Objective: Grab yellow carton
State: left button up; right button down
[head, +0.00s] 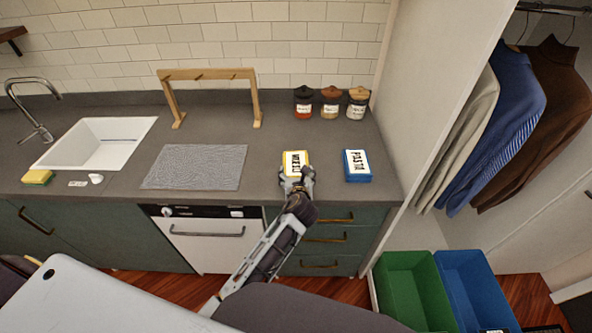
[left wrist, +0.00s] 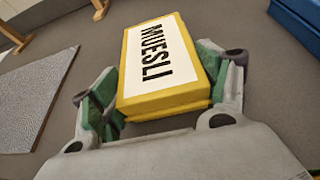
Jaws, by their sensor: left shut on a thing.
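The yellow carton (head: 296,163) has a white label reading MUESLI and lies on the grey counter, near its front edge. In the left wrist view the carton (left wrist: 160,65) sits between the two green-padded fingers of my left gripper (left wrist: 165,95). The fingers are closed on the sides of its near end. In the head view my left gripper (head: 297,180) reaches the carton from the front. I cannot tell whether the carton is lifted off the counter. My right gripper is not in view.
A blue PASTA carton (head: 357,166) lies to the right. Several lidded jars (head: 330,103) stand behind. A grey mat (head: 195,167), a wooden rack (head: 209,74) and a sink (head: 97,143) are to the left. Green (head: 412,287) and blue (head: 476,287) bins stand at lower right.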

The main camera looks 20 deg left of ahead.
pick_arm(q)
jog(key=shift+r, duration=0.15)
jog(key=shift+r+p, duration=0.3)
jog(key=shift+r, duration=4.6)
jog(key=shift+d+f, duration=0.1)
